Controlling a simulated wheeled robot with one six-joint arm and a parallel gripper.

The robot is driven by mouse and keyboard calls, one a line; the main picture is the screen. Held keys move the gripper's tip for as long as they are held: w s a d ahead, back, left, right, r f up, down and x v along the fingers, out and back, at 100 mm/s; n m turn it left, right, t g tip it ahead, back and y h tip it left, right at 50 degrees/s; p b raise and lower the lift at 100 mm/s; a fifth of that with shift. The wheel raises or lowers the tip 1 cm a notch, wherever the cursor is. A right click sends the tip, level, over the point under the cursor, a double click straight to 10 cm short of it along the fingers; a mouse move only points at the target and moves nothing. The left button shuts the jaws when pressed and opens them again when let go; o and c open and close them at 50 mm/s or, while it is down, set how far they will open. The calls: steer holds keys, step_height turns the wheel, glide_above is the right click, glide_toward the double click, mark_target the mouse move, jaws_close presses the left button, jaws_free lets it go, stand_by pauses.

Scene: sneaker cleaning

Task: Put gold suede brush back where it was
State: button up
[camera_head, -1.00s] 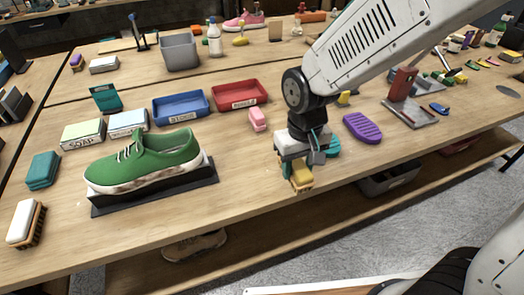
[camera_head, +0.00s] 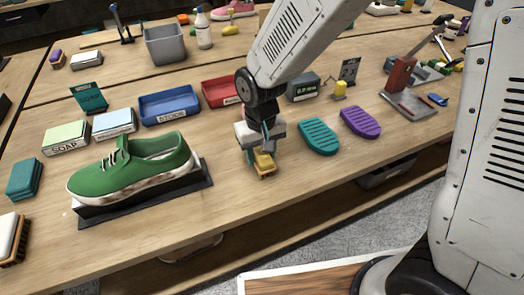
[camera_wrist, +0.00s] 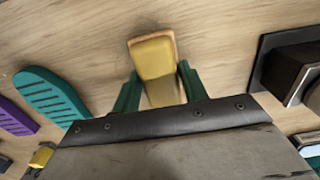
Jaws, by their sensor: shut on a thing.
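The gold suede brush (camera_head: 264,163) is a yellow block with a tan wooden edge. My gripper (camera_head: 262,150) is shut on it and holds it at or just above the table near the front edge, between the green sneaker and the teal ribbed pad; I cannot tell whether it touches the wood. In the wrist view the brush (camera_wrist: 153,60) sits between the two green fingers of my gripper (camera_wrist: 160,88), its far end sticking out beyond them.
The green sneaker (camera_head: 130,168) rests on a black stand (camera_head: 195,184) to the left. A teal pad (camera_head: 318,137) and a purple pad (camera_head: 360,122) lie to the right. Blue (camera_head: 172,107) and red (camera_head: 220,93) trays stand behind. Bare wood (camera_head: 235,205) lies in front of the brush.

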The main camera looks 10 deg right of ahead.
steer(key=shift+f, duration=0.15)
steer(key=o, duration=0.9)
step_height(320, 180, up, 12)
steer(key=s+d+r+m, duration=0.1)
steer(key=s+d+r, duration=0.3)
steer(key=d, duration=0.3)
steer(key=s+d+r+m, duration=0.1)
steer(key=s+d+r, duration=0.3)
steer(key=d, duration=0.3)
steer(key=shift+m+t, duration=0.6)
steer(key=s+d, duration=0.2)
steer(key=s, duration=0.1)
steer(key=s+d, duration=0.2)
steer(key=s, duration=0.2)
steer(key=s+d+r, duration=0.1)
steer(key=s+d, duration=0.1)
steer(key=s, duration=0.1)
steer(key=shift+s+d, duration=0.4)
